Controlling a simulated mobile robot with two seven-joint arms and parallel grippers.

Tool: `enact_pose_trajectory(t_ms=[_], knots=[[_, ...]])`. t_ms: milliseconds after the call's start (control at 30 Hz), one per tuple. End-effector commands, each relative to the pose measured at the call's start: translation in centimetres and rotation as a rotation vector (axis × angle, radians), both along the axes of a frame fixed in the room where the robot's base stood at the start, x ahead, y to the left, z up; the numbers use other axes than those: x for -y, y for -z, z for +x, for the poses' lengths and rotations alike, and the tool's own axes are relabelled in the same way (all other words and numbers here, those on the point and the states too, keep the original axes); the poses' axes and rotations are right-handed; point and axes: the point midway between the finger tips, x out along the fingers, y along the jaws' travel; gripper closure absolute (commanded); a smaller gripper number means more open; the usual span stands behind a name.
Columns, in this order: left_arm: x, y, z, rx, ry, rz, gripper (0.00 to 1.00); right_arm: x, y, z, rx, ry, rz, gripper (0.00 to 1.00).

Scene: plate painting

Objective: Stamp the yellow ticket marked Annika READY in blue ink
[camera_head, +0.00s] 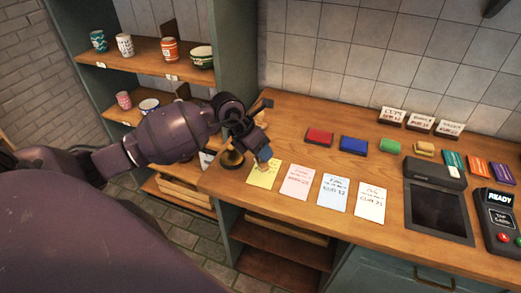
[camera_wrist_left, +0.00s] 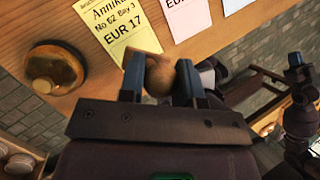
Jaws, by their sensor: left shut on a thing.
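The yellow ticket (camera_head: 262,175) lies on the wooden counter at the left of a row of tickets. In the left wrist view the yellow ticket (camera_wrist_left: 118,28) reads Annika, No 62, Bay 3, EUR 17. The blue ink pad (camera_head: 353,146) lies farther back on the counter.
A brass dome-shaped object (camera_head: 232,158) stands left of the yellow ticket. Pink (camera_head: 297,182), pale blue (camera_head: 333,193) and white (camera_head: 371,202) tickets lie to the right. Red (camera_head: 319,137) and green (camera_head: 390,146) pads flank the blue one.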

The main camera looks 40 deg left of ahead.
Motion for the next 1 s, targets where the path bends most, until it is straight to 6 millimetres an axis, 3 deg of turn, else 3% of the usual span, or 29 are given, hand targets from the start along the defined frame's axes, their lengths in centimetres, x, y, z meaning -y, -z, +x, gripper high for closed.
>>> enact_pose_trajectory(t_ms=[500, 1000], knots=[[0.0, 4.8, 0.0, -0.002, -0.001, 0.0, 0.84, -0.1, 1.8, 1.0, 0.024, -0.006, -0.002, 1.0], [0.0, 5.3, 0.0, 0.0, -0.001, 0.001, 0.84, -0.2, 1.7, 1.2, 0.032, -0.008, -0.002, 1.0]])
